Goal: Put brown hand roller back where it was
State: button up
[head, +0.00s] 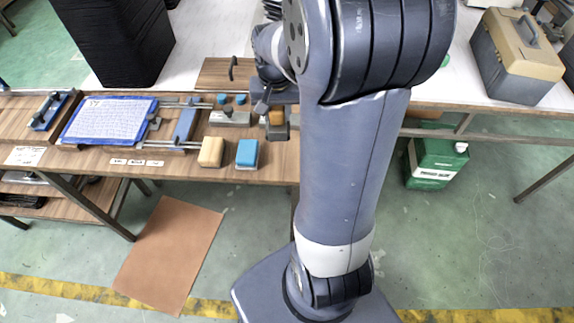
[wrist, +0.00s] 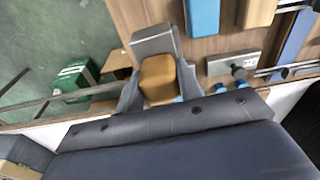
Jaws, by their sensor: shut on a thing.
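My gripper (wrist: 155,75) is shut on the brown hand roller (wrist: 158,80), which shows as an orange-brown block between the fingers in the wrist view. In the head view the roller (head: 276,117) is mostly hidden by my gripper, close to the right end of the wooden bench's working area. The roller appears to be held above the bench edge; the exact height cannot be told. A blue block (head: 247,154) and a tan block (head: 211,152) stand side by side on the bench, left of my gripper in the head view.
A grey metal block with knobs (head: 230,118) and two small blue pieces sit behind the blocks. A rail frame with a blue pad (head: 185,124) and a blue-edged white sheet (head: 108,121) lies to the left. A green canister (head: 435,162) stands on the floor; a toolbox (head: 516,55) stands at the back right.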

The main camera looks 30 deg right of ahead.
aim_at(283, 127)
jog(key=shift+s+d+f+m, duration=0.2)
jog(key=shift+s+d+m, duration=0.1)
jog(key=shift+s, duration=0.25)
jog(key=shift+s+f, duration=0.25)
jog(key=shift+f, duration=0.05)
notch_tip(283, 127, down, 9)
jog(key=shift+d+f, duration=0.1)
jog(key=shift+b, duration=0.35)
jog(key=shift+s+f+b, duration=0.1)
jog(key=shift+f+b, duration=0.4)
jog(key=shift+f, duration=0.1)
grip_shut()
jog(key=o, duration=1)
grip_release()
jog(key=shift+s+f, duration=0.1)
jog(key=shift+o, duration=0.5)
jog(key=shift+r+p, duration=0.5)
jog(key=r, duration=0.8)
jog(key=a+r, duration=0.1)
jog(key=r, duration=0.3)
jog(key=shift+s+r, duration=0.25)
jog(key=shift+s, duration=0.15)
